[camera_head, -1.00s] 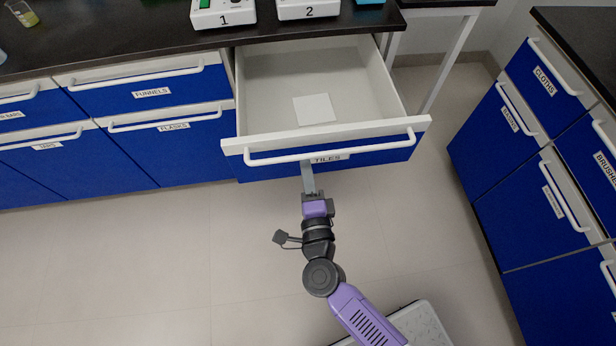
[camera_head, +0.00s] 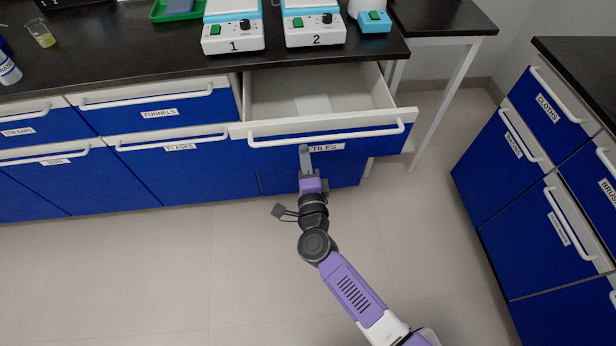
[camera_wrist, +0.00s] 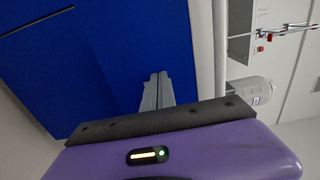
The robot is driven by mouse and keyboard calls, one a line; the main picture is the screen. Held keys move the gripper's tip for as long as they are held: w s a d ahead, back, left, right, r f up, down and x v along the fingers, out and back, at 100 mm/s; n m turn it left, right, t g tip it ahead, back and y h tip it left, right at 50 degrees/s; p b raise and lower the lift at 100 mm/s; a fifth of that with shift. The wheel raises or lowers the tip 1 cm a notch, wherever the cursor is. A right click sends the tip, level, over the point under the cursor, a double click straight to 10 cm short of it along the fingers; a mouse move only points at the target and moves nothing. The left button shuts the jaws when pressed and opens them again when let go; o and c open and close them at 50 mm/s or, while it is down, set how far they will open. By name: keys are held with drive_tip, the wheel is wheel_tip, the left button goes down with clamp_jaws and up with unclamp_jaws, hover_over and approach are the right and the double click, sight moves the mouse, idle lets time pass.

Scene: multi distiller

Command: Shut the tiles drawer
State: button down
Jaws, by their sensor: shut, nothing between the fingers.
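The tiles drawer (camera_head: 355,146) has a blue front, a white bar handle and a TILES label. It stands partly open under the counter in the head view. A pale square tile (camera_head: 313,104) lies inside it, partly hidden by the drawer front. My gripper (camera_head: 304,150) is shut and empty, its fingertips at the blue front just below the handle, left of the label. They seem to touch the front. In the wrist view the shut fingers (camera_wrist: 158,92) point at a blue panel (camera_wrist: 130,50).
Funnels (camera_head: 160,110) and flasks (camera_head: 175,148) drawers to the left look shut. Two numbered white devices (camera_head: 233,36) (camera_head: 315,30) stand on the counter (camera_head: 130,58) above. Another blue cabinet (camera_head: 500,160) stands at the right. The floor (camera_head: 150,270) between is clear.

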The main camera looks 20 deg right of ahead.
drive_tip(key=b+x, duration=0.6)
drive_tip(key=x, duration=1.3)
drive_tip(key=shift+f, duration=0.15)
drive_tip(key=shift+w+b, duration=0.25)
drive_tip(key=shift+b, duration=0.1)
drive_tip(key=shift+w+d+r, duration=0.15)
drive_tip(key=shift+w+r, duration=0.05)
drive_tip(key=shift+r, duration=0.1)
drive_tip(key=shift+d, duration=0.1)
